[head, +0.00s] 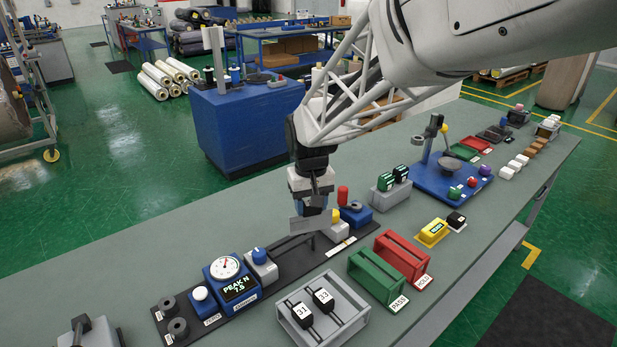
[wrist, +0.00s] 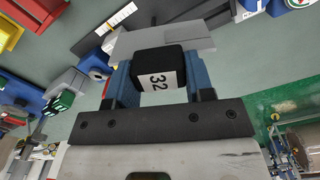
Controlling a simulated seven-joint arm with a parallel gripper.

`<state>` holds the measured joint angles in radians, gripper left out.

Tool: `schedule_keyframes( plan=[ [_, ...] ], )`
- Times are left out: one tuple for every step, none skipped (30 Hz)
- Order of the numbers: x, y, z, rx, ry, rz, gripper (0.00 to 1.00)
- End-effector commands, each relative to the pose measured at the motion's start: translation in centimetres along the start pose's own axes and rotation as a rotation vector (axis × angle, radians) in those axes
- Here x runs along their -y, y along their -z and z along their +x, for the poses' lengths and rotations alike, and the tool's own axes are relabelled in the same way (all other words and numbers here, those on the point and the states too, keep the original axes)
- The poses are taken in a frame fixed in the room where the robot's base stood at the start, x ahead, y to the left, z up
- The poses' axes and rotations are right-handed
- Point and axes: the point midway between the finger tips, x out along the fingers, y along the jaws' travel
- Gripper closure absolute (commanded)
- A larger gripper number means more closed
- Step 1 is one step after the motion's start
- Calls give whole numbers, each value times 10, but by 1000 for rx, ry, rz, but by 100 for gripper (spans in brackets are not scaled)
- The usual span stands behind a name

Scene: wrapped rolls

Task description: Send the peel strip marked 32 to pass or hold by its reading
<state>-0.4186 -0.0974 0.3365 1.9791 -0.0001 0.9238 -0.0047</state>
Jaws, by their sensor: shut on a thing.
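My gripper (head: 313,203) is shut on the black block of the peel strip marked 32 (wrist: 157,68), whose white label faces the wrist camera. Blue fingers grip both sides. A flat grey plate (wrist: 190,45) shows beyond the block; whether it is joined to the block I cannot tell. The gripper is above the dark test base (head: 290,257), left of the trays. The gauge display (head: 239,288) reads PEAK N 7.5. The green PASS tray (head: 377,277) and red HOLD tray (head: 402,258) look empty. A grey tray (head: 350,322) holds strips 31 (head: 302,313) and 33 (head: 323,298).
A blue knob box (head: 262,265) and a white button (head: 200,294) stand on the base. A yellow device (head: 432,232) stands right of the HOLD tray. A blue stand (head: 455,180) and small blocks fill the far bench. The bench's near-left surface is largely clear.

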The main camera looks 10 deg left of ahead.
Motion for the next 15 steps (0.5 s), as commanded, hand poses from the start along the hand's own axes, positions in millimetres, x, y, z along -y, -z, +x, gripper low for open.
schedule_keyframes(
  plan=[
    [-10, -6, -2, -2, 0, 64, 79],
    [-16, -10, -3, -2, 0, 105, 79],
    [-23, -15, -3, -1, 0, 160, 79],
    [-28, -19, -4, -1, 0, 202, 79],
    [-33, -22, -4, -1, 0, 243, 79],
    [-40, -27, -5, -2, 0, 297, 79],
    [-45, -31, -6, -2, 0, 339, 79],
    [-50, -35, -6, -2, 0, 381, 79],
    [-56, -41, -6, -1, 0, 436, 79],
    [-61, -45, -7, -1, 0, 477, 79],
    [-66, -49, -8, -1, 0, 519, 79],
    [-72, -54, -9, -2, 0, 573, 79],
    [-76, -58, -9, -2, 0, 614, 79],
    [-81, -62, -9, -1, 0, 655, 79],
    [-87, -68, -9, -1, 0, 710, 79]
  ],
)
